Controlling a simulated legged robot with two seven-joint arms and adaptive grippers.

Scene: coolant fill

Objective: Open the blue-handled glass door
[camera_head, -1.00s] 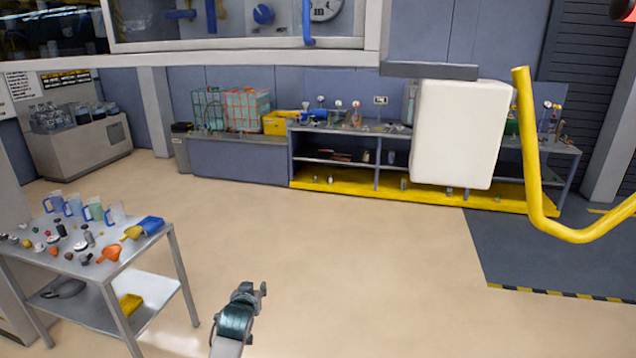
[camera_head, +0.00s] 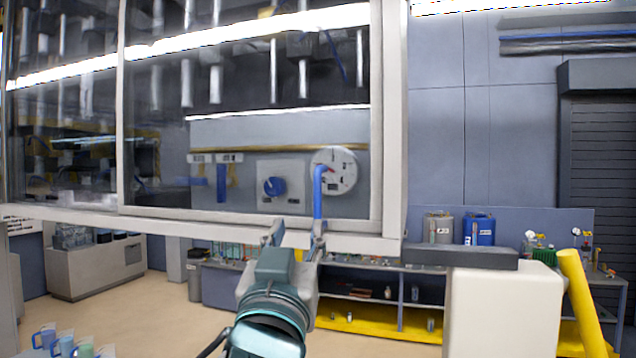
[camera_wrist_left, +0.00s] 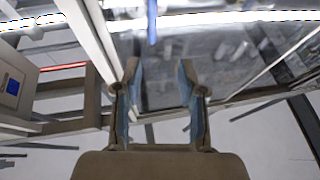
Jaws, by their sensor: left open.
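The glass door (camera_head: 250,110) is a large pane in a pale frame at the upper left of the head view. It looks shut. Its blue handle (camera_head: 318,190) is a vertical bar near the lower right of the pane. My left gripper (camera_head: 293,232) is just below the handle, pointing up at it, with fingers apart. The right finger overlaps the handle's lower end in the picture; contact cannot be told. In the left wrist view the open fingers (camera_wrist_left: 157,80) have nothing between them, and the blue handle (camera_wrist_left: 152,22) shows beyond the tips. My right gripper is not in view.
Behind the glass are a blue knob (camera_head: 273,186) and a round gauge (camera_head: 335,170). A white block (camera_head: 500,310) and a yellow bar (camera_head: 583,305) stand at the lower right. A shelf bench (camera_head: 375,300) is farther back. Open floor (camera_head: 165,290) lies at lower left.

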